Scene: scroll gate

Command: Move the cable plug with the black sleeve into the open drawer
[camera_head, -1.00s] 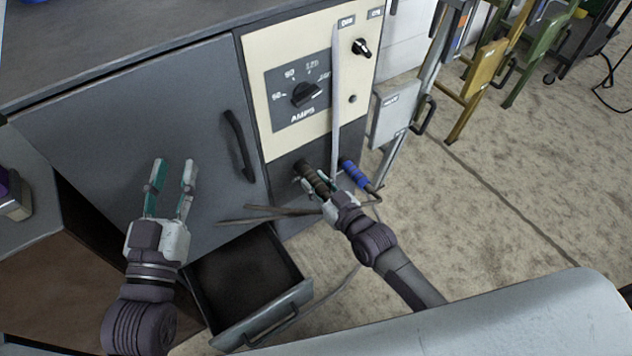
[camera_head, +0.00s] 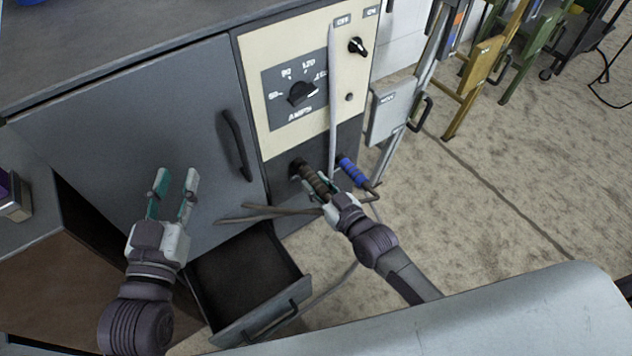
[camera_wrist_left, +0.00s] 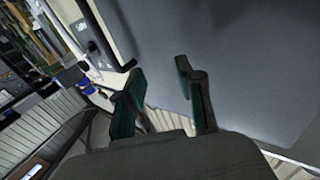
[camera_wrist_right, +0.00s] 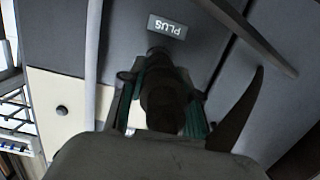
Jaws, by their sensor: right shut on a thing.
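The cable plug with the black sleeve (camera_head: 312,178) is at the lower dark panel of the machine, its tip at or close to the socket. I cannot tell whether it is still inserted. My right gripper (camera_head: 323,190) is shut on it. My left gripper (camera_head: 172,190) is open and empty in front of the grey door. In the left wrist view its fingers (camera_wrist_left: 160,98) are apart. The open drawer (camera_head: 250,275) is below, left of my right gripper, and looks empty.
A blue-sleeved plug (camera_head: 353,171) is right of the black one. Cables (camera_head: 265,211) hang above the drawer. A door handle (camera_head: 236,145) sticks out from the grey cabinet door (camera_head: 130,120). A pale strip (camera_head: 334,100) runs down the front panel.

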